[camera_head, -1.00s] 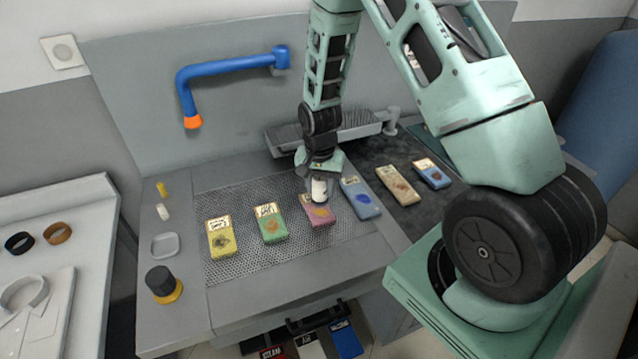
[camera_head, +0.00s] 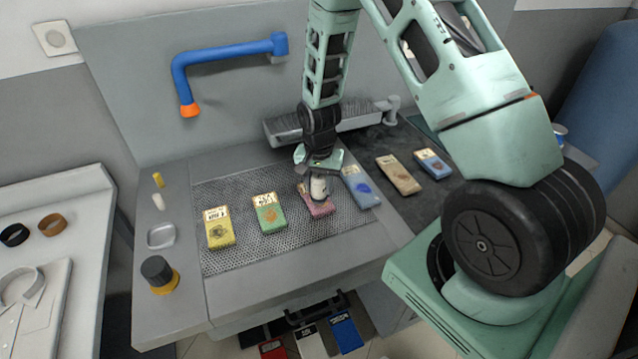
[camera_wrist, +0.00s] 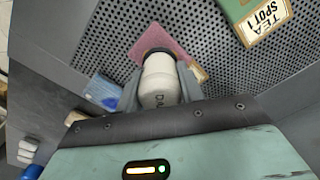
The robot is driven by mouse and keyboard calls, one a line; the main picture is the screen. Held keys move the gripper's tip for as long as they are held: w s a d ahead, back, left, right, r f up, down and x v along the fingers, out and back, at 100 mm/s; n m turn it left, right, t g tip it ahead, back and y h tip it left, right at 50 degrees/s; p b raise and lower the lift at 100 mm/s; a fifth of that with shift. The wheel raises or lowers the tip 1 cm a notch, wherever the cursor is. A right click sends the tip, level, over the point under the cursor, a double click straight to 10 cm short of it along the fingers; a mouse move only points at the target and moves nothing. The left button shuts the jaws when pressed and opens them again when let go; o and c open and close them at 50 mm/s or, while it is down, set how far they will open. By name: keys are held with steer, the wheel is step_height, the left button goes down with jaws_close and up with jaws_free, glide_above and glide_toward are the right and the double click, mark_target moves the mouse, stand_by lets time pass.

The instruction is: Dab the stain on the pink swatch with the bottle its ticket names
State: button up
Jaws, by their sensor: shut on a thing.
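My gripper (camera_head: 319,178) is shut on a small white bottle (camera_head: 318,188) and holds it over the pink swatch (camera_head: 325,208) on the perforated board. In the wrist view the bottle (camera_wrist: 160,84) sits between the two fingers, its dark end toward the pink swatch (camera_wrist: 157,40). Its lettering is only partly readable. The stain is hidden behind the bottle. The pink swatch's ticket (camera_head: 303,190) is partly covered in the head view and not readable. I cannot tell whether the bottle touches the cloth.
A green swatch (camera_head: 271,218) and a yellow swatch (camera_head: 220,233) lie to the left. Blue (camera_head: 361,190) and tan (camera_head: 400,178) swatches lie to the right, with another blue one (camera_head: 432,164) beyond. A dark-capped pot (camera_head: 158,273) stands at the board's front left. A blue pipe (camera_head: 222,58) overhangs the back.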

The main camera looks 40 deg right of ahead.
steer(key=shift+f+b, duration=0.4)
steer(key=shift+f, duration=0.15)
stand_by(1.4)
steer(key=shift+r+p, duration=2.55)
steer(key=shift+r, duration=1)
